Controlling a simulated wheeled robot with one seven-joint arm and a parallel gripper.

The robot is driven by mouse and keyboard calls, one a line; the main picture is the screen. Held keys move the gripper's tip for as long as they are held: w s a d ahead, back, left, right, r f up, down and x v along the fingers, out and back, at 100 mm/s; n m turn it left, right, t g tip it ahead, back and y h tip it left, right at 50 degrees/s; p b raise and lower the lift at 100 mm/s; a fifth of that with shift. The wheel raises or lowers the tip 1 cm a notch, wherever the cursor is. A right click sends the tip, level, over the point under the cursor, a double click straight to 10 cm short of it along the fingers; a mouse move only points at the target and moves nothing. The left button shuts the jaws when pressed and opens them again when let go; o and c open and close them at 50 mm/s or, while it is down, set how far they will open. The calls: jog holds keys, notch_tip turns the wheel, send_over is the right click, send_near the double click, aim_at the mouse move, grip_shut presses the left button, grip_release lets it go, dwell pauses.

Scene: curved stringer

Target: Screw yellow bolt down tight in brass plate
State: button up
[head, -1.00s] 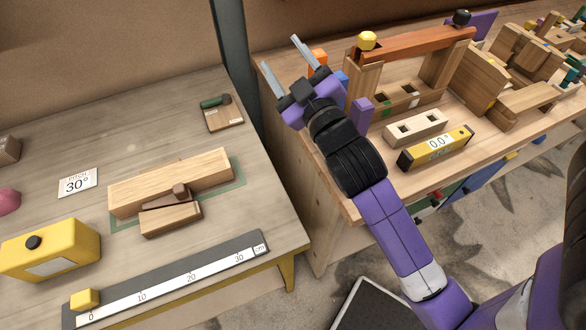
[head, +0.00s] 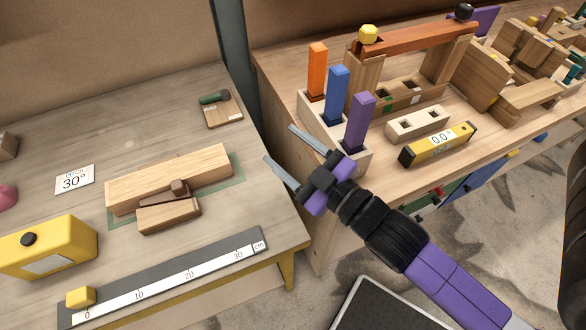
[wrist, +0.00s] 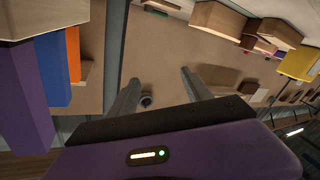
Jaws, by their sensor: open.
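The yellow bolt (head: 368,34), seen as a rounded yellow head, stands at the left end of a reddish-brown bar (head: 420,40) on the wooden frame. I cannot make out a distinct brass plate; whatever lies under the head is too small to tell. My gripper (head: 278,143) is open and empty. It is well below and left of the bolt, over the gap between the two benches. In the wrist view the open fingers (wrist: 160,76) have nothing between them, and the bolt does not show there.
Orange (head: 317,72), blue (head: 337,95) and purple (head: 359,120) upright blocks stand in a pale holder close to my gripper. A yellow level (head: 437,144) lies in front. The left bench holds a ruler (head: 165,280) and wooden blocks.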

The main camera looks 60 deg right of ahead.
jog(key=shift+y, duration=0.5)
jog(key=shift+s+a+f, duration=0.55)
jog(key=shift+s, duration=0.15)
jog(key=shift+s+a+f, duration=0.5)
jog(key=shift+s+a, duration=0.05)
jog(key=shift+s, duration=0.1)
jog(key=shift+c, duration=0.2)
